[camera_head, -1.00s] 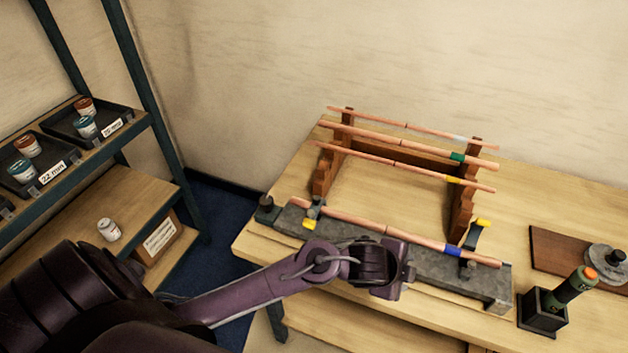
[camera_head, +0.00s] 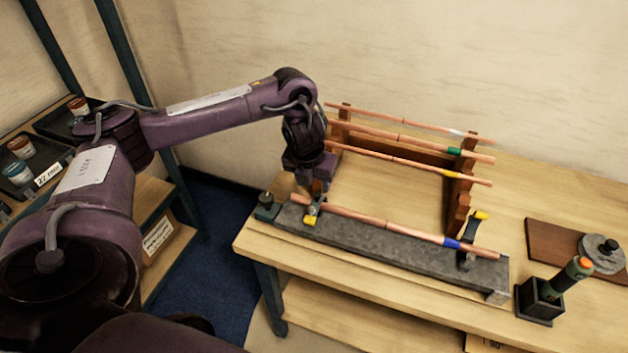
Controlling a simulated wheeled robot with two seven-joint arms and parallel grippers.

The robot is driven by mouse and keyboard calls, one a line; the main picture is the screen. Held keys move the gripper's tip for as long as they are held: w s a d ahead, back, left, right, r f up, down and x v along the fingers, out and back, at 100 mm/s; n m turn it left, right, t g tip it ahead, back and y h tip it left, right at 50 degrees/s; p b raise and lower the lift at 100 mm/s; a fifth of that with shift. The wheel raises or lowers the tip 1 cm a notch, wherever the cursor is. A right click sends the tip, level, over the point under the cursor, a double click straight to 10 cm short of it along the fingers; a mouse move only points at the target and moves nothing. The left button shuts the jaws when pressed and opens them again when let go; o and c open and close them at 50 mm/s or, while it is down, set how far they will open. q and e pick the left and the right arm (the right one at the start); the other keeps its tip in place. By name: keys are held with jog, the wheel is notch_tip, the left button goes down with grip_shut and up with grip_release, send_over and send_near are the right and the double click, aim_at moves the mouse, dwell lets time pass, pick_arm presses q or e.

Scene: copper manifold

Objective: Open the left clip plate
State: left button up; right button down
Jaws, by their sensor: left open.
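The left clip plate (camera_head: 310,220) is a small part with a yellow tab at the left end of the grey stone block (camera_head: 390,246). A copper pipe (camera_head: 370,220) with a blue band lies along the block, passing through the left clip and the right clip (camera_head: 472,238), which has a raised dark plate with a yellow tip. My left gripper (camera_head: 312,190) is open and points down just above and behind the left clip. Its fingers are small and partly hidden in shadow. My right gripper is not in view.
A wooden rack (camera_head: 458,190) behind the block holds several copper pipes. A green torch in a black holder (camera_head: 540,300) and a brown board (camera_head: 552,246) stand at the right. Shelves with jars (camera_head: 20,150) are at the left.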

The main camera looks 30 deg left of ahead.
aim_at(317, 194)
pick_arm(q)
jog(key=b+x, duration=0.5)
jog(key=x, duration=0.2)
jog(key=shift+w+d+f, duration=0.15)
jog(key=shift+c, duration=0.5)
jog(key=c, duration=0.7)
jog(key=shift+w+r+g+p, duration=0.4)
jog(key=shift+r+p, duration=0.1)
jog(key=shift+p, duration=0.1)
jog(key=shift+w+p, duration=0.25)
jog(key=shift+p, duration=0.05)
jog(key=shift+a+g, duration=0.2)
jog(key=shift+g, duration=0.1)
jog(key=shift+w, duration=0.1)
